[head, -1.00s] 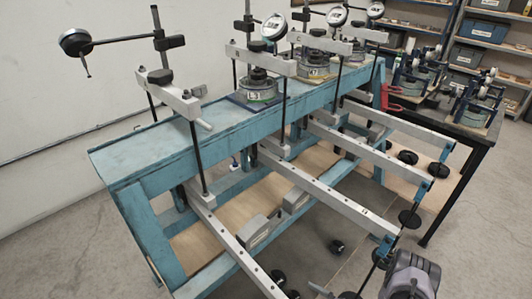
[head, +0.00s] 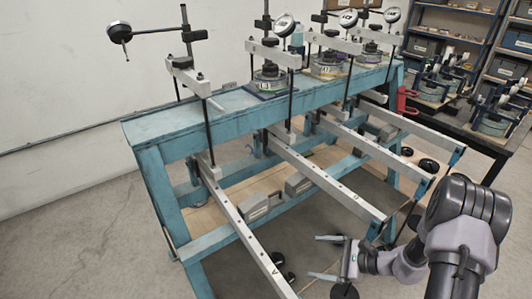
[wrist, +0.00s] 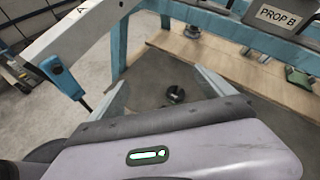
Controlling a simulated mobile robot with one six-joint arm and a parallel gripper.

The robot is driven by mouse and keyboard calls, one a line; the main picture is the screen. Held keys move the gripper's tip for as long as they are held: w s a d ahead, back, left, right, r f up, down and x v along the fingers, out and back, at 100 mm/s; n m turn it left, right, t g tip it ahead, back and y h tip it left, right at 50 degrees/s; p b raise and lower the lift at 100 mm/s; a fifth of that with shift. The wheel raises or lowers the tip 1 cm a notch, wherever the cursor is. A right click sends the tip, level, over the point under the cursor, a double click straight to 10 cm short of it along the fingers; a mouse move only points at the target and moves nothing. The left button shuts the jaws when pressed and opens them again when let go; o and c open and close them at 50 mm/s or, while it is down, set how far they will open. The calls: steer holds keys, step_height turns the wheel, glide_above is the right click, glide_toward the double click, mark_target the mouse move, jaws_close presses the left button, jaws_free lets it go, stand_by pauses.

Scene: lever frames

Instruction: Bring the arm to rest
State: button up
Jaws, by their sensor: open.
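My gripper (head: 325,257) is open and empty in the head view, its two fingers spread and pointing left. It is low at the lower right, in front of the blue lever bench (head: 225,120). The long grey lever bars (head: 335,190) reach forward from the bench above and behind the gripper. In the wrist view, the open fingers (wrist: 166,84) point up the picture, with floor and a black weight (wrist: 175,94) visible between them. Nothing is held.
The nearest lever bar, marked A (head: 245,238), ends left of my gripper. Black weights (head: 278,259) hang or lie near the bar ends. A sign reading PROP B (wrist: 277,17) shows in the wrist view. Bare floor (head: 90,240) lies left; shelves (head: 450,45) stand at the back right.

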steer(key=s+a+r+n+g+h, duration=0.1)
steer(key=a+r+n+g, duration=0.15)
steer(key=r, duration=0.45)
steer(key=s+a+r+n+g, duration=0.1)
steer(key=s+a+r+n, duration=0.15)
steer(key=r, duration=0.35)
steer(key=s+a+r+n+t+h, duration=0.1)
steer(key=s+r+n+t+h, duration=0.2)
steer(key=s+r+n+h, duration=0.5)
steer(key=s+r+n, duration=0.2)
steer(key=s+r, duration=0.8)
steer(key=s, duration=0.1)
steer(key=shift+s+a+r, duration=0.2)
steer(key=shift+s+r, duration=0.15)
steer(key=shift+r, duration=0.05)
